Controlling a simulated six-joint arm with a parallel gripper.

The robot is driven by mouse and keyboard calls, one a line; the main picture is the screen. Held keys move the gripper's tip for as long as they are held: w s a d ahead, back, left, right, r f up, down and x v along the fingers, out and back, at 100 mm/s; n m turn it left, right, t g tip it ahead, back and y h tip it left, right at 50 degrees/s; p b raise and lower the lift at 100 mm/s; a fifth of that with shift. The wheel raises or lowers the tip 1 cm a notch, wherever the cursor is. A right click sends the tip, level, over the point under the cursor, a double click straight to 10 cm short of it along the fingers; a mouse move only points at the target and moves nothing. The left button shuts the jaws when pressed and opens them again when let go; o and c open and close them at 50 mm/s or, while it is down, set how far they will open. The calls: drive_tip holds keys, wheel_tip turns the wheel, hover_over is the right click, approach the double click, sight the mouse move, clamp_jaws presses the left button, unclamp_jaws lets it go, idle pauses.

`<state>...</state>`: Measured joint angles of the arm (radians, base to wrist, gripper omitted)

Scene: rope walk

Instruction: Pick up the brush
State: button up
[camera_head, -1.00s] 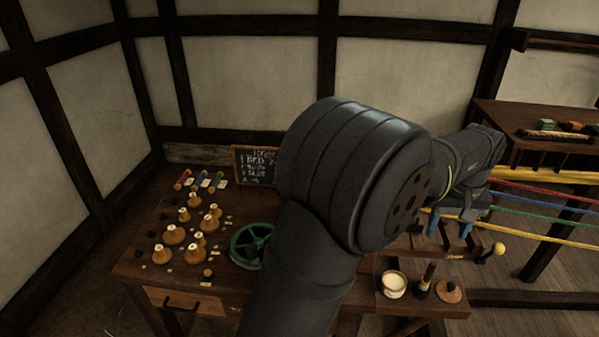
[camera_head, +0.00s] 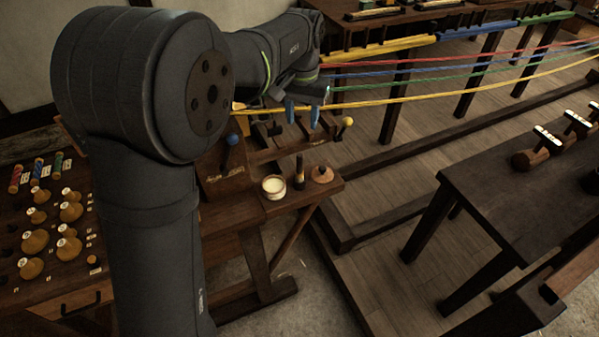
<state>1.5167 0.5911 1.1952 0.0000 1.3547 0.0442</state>
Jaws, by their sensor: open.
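A small dark upright thing (camera_head: 299,172), which looks like the brush, stands on a wooden side shelf (camera_head: 328,188). It is between a white-topped pot (camera_head: 273,187) and a round brown lid-like piece (camera_head: 321,174). Its details are too small to make out. My gripper (camera_head: 302,116), with two blue fingertips, is open and apparently empty. In the picture it is above the dark upright thing, apart from it, near the coloured ropes.
Red, blue, green and yellow ropes (camera_head: 440,93) stretch rightward from near my gripper. A yellow-knobbed lever (camera_head: 347,123) and a blue-knobbed one (camera_head: 232,140) are close by. Wooden cones (camera_head: 68,248) cover the left table. A dark bench (camera_head: 520,195) stands right.

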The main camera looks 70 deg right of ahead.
sight(300, 164)
wheel_tip(300, 164, down, 12)
drive_tip(key=shift+f, duration=0.1)
drive_tip(key=f, duration=0.5)
drive_tip(key=shift+w+f, duration=0.1)
drive_tip(key=shift+w, duration=0.2)
clamp_jaws()
